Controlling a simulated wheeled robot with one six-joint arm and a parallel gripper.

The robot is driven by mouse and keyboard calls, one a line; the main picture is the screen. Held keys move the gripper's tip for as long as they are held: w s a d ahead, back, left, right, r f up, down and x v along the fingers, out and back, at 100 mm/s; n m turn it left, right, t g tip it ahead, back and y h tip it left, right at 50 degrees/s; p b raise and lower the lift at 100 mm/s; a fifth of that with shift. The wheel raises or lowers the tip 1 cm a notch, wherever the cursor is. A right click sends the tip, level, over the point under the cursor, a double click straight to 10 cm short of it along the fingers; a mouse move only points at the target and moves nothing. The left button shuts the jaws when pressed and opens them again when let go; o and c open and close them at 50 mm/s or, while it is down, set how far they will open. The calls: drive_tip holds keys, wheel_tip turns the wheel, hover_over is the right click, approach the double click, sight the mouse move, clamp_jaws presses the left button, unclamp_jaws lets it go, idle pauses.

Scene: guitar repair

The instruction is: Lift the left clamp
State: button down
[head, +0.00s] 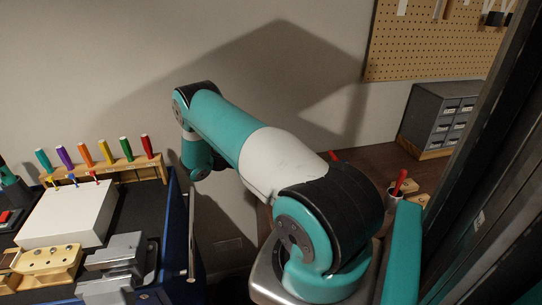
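I cannot make out a thing that is surely the left clamp in the head view. Grey metal blocks (122,249) lie at the front of the dark bench top on the left; I cannot tell whether they are a clamp. My arm reaches up and left from its base, then bends down at the elbow. Its visible lower end is beside the right edge of the bench, in front of the wall. My gripper's fingers do not show.
A wooden rack (118,172) of coloured-handled tools stands behind a white box (68,217) on the bench. A light wooden block (48,262) lies in front of it. A grey drawer cabinet (437,118) stands at the right, and a pegboard (425,45) hangs above.

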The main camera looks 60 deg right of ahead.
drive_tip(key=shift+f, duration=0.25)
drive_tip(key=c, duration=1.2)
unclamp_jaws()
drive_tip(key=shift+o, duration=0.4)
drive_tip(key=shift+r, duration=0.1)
